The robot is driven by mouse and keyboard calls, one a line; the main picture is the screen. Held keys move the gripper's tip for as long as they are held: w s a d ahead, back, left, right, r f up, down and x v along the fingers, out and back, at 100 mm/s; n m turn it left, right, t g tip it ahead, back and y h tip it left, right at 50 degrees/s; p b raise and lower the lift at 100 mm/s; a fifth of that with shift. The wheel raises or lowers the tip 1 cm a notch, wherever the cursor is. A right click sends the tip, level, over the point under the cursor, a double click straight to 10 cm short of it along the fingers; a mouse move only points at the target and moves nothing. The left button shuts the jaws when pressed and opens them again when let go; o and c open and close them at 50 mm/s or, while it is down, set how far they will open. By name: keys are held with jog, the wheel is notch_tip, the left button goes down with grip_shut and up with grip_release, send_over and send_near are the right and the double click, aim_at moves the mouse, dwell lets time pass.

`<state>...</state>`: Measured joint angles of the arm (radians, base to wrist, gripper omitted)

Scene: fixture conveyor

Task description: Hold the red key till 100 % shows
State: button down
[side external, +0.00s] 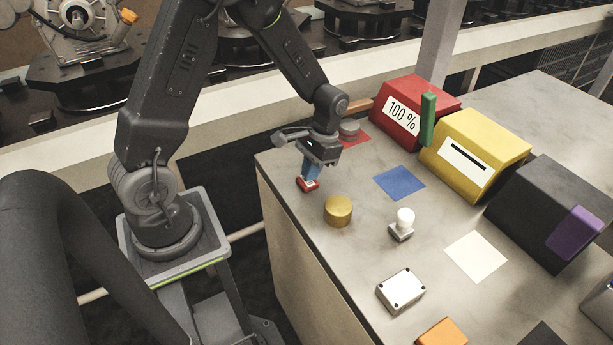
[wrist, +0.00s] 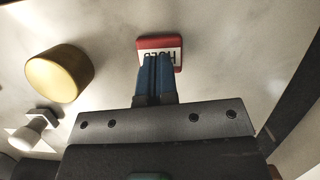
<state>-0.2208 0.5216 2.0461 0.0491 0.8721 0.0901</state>
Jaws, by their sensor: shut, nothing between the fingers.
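The red key (side external: 307,185) lies near the table's edge, with a white label reading HOLD that shows upside down in the wrist view (wrist: 159,45). My gripper (side external: 311,178) has its blue fingers shut and empty, pointing down with the tips at the key. In the wrist view the fingertips (wrist: 157,58) overlap the key's label; the tips look to be touching it, though the exact contact is hidden. The red box (side external: 411,107) at the back of the table carries a white sign (side external: 402,115) that reads 100 %.
A brass cylinder (side external: 338,211) stands close to the key. A white bulb on a base (side external: 402,225), a white box (side external: 400,291) and a blue square (side external: 399,183) lie further right. Yellow (side external: 476,152) and black (side external: 545,210) boxes line the back. A green block (side external: 427,119) stands between red and yellow boxes.

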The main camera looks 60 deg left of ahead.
jog(key=shift+r, duration=3.05)
jog(key=v, duration=1.2)
jog(key=s+d+r+t, duration=0.2)
jog(key=s+d+t, duration=0.2)
jog(key=s, duration=0.4)
jog(key=s+d+r+m+t, duration=0.1)
jog(key=s+d+r+t, duration=0.2)
jog(key=s, duration=0.5)
jog(key=shift+d+t, duration=0.6)
jog(key=shift+t, duration=0.4)
